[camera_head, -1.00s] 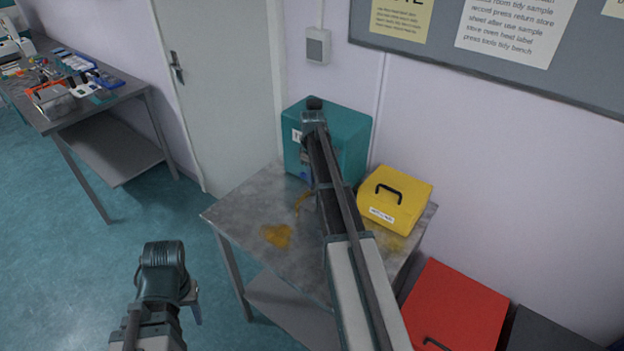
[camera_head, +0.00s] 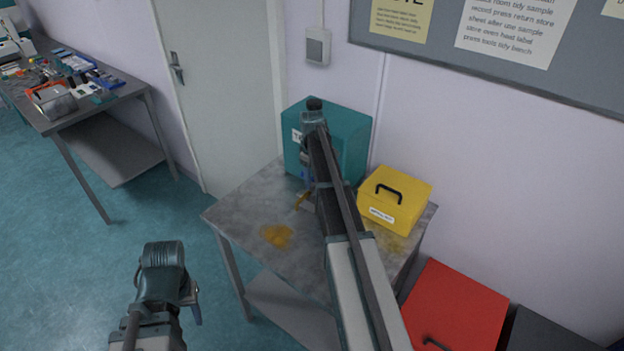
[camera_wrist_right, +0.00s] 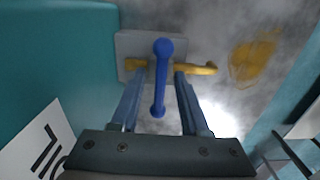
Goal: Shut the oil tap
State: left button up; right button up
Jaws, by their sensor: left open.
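The oil tap has a blue lever (camera_wrist_right: 160,78) and a brass body with a spout (camera_wrist_right: 195,69) pointing right, beside the teal tank (camera_head: 345,140). In the right wrist view the lever lies across the spout line, roughly at a right angle. My right gripper (camera_wrist_right: 160,88) is open, with one finger on each side of the lever and a gap to each. In the head view my right arm hides most of the tap. My left gripper (camera_head: 194,304) is open and empty, low at the left, away from the table.
The tank stands on a grey metal table (camera_head: 240,205) with a yellow oil puddle (camera_head: 277,235). A yellow box (camera_head: 394,198) with a black handle is right of my right arm. A red box (camera_head: 455,305) stands at lower right. A cluttered bench (camera_head: 120,95) is far left.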

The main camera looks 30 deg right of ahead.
aim_at(312, 178)
jog(key=shift+r, duration=0.1)
notch_tip(312, 178, up, 14)
jog(key=p, duration=1.3)
jog(key=shift+f+p, duration=0.2)
jog(key=shift+p, duration=0.2)
jog(key=s+a+f+b, duration=0.3)
jog(key=a, duration=0.4)
jog(key=s+a+f+b, duration=0.2)
jog(key=s+a, duration=0.1)
jog(key=a, duration=0.4)
jog(key=s+a+f+b, duration=0.3)
jog(key=a, duration=0.4)
jog(key=s+a+f+b, duration=0.3)
jog(key=s+a, duration=0.5)
jog(key=s, duration=0.1)
jog(key=s+a+f+h+b, duration=0.1)
jog(key=s+a+f+b, duration=0.3)
jog(key=s+a, duration=0.4)
jog(key=shift+s+f+m, duration=0.2)
jog(key=shift+s+m, duration=0.1)
jog(key=shift+s, duration=0.4)
